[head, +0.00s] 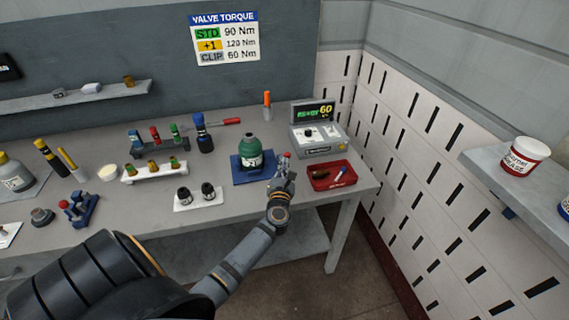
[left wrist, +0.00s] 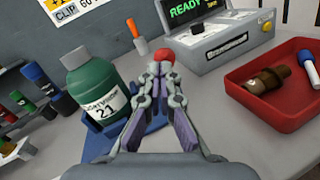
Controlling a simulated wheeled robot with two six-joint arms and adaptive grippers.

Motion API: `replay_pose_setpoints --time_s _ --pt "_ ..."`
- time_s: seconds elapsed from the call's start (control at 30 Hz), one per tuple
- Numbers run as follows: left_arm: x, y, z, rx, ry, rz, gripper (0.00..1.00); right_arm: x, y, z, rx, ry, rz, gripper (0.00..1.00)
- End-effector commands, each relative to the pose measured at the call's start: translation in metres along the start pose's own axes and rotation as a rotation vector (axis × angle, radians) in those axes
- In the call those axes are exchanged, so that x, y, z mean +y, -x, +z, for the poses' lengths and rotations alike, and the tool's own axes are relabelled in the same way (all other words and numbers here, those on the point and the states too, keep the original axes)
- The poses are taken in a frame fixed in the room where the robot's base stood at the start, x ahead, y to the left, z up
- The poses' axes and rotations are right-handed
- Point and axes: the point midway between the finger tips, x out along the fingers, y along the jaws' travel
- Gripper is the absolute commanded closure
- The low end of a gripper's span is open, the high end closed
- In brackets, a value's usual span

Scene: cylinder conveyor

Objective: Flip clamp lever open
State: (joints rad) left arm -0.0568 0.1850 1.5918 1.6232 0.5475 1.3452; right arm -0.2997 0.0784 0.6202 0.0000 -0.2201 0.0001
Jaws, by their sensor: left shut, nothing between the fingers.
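A green cylinder (head: 250,152) with a white label stands upright in a blue clamp base (head: 239,172) on the bench. It also shows in the left wrist view (left wrist: 92,88), left of my fingers, with part of the blue base (left wrist: 137,138). The clamp lever's red knob (head: 287,155) sits to the right of the cylinder; in the left wrist view the knob (left wrist: 164,55) shows just beyond my fingertips. My left gripper (head: 285,169) is shut and empty, with its tips at or very near the knob. Whether they touch it, and most of the lever, cannot be seen.
A red tray (head: 317,182) with small parts lies close on the right. A grey tester box (head: 318,148) with a green display stands behind it. A dark blue bottle (head: 204,135) and racks of small cylinders stand to the left. A white wall panel bounds the right side.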

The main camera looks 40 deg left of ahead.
Motion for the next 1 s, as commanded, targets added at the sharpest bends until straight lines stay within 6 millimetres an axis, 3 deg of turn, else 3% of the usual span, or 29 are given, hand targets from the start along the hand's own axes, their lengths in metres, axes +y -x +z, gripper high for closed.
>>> replay_pose_setpoints --time_s 0.03,0.4,1.0 --pt "0.005 -0.004 0.011 -0.002 -0.001 0.001 1.0 0.001 0.012 -0.001 0.0 0.0 0.0 0.49" --pt "0.022 -0.031 0.033 -0.003 -0.001 0.0 1.0 0.003 0.033 -0.003 0.0 0.0 0.0 0.49" --pt "0.04 -0.069 0.043 -0.001 0.0 0.0 1.0 0.005 0.041 -0.004 0.0 0.001 0.002 0.49"
